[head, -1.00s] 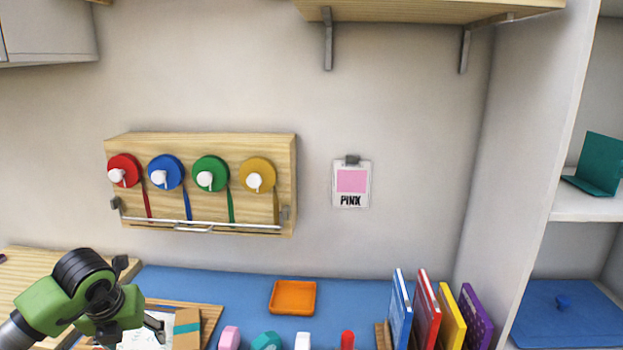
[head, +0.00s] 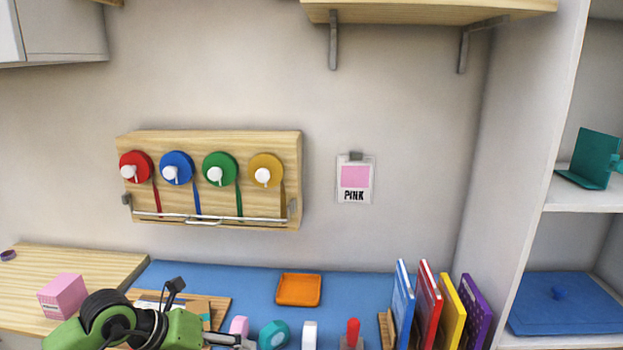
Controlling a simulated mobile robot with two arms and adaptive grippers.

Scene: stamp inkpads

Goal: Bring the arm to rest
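My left arm, green and black, comes in at the lower left of the head view. The dark gripper (head: 225,340) at its end lies low over the desk, near the pink and teal items. Its fingers are small and partly cut by the frame edge, so I cannot tell whether they are open or shut. I see nothing clearly held in it. My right gripper is not in view.
On the blue mat (head: 350,285) are an orange tray (head: 298,290), a pink item (head: 239,326), a teal roll (head: 273,335), a white item (head: 309,334) and upright books (head: 428,300). A pink box (head: 63,296) stands left. A ribbon rack (head: 210,180) hangs behind.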

